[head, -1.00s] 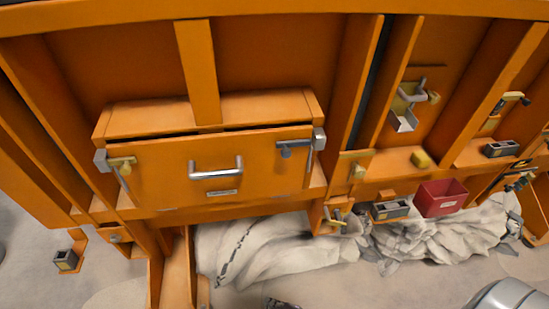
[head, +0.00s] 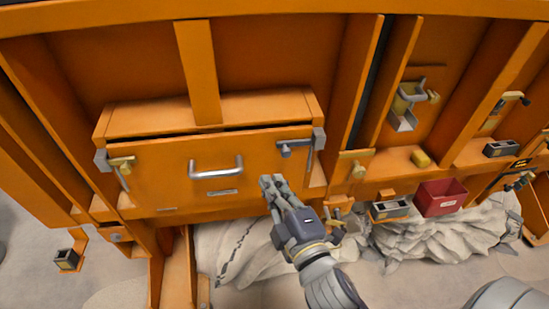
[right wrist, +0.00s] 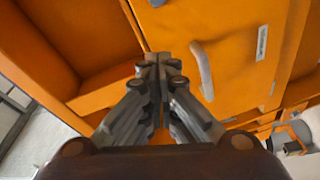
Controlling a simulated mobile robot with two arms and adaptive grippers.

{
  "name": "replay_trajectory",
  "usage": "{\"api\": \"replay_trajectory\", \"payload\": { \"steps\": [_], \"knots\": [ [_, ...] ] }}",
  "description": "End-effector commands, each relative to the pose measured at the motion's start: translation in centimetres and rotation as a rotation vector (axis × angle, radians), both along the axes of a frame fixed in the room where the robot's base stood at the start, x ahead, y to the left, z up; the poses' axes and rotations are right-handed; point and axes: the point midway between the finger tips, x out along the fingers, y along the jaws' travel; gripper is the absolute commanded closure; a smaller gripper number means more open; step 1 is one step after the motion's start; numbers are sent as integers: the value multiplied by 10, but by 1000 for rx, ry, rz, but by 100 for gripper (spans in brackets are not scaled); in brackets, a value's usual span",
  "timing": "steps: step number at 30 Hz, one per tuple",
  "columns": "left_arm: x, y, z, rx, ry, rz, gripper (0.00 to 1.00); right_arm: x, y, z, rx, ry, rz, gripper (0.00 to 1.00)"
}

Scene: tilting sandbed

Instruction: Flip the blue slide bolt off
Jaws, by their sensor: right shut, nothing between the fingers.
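The blue-grey slide bolt (head: 295,144) is at the upper right corner of the orange drawer front (head: 180,160) in the head view. Its rod lies level, with a small knob hanging at its left end. A grey block stands at its right. My right gripper (head: 271,182) is shut and empty, in front of the lower right part of the drawer front, below the bolt and apart from it. In the right wrist view its closed fingertips (right wrist: 159,60) point at the orange panel. I cannot make out the bolt there. My left gripper is not in view.
A silver handle (head: 216,170) is left of my gripper, and a brass-coloured bolt (head: 121,164) is at the drawer's left corner. A red bin (head: 440,197) and a latch (head: 404,105) are to the right. Orange ribs frame the drawer.

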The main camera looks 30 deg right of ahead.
Motion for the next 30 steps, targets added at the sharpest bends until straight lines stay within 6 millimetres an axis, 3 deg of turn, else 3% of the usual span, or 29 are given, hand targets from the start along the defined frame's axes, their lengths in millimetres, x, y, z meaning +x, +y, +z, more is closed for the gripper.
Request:
{"api": "replay_trajectory", "payload": {
  "steps": [13,28,30],
  "knots": [
    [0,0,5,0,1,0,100,10,-1,3,0,-1,1,100],
    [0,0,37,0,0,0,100,104,-9,13,2,-1,0,100],
    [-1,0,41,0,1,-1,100,94,-23,5,-1,7,-2,100]
  ]
}}
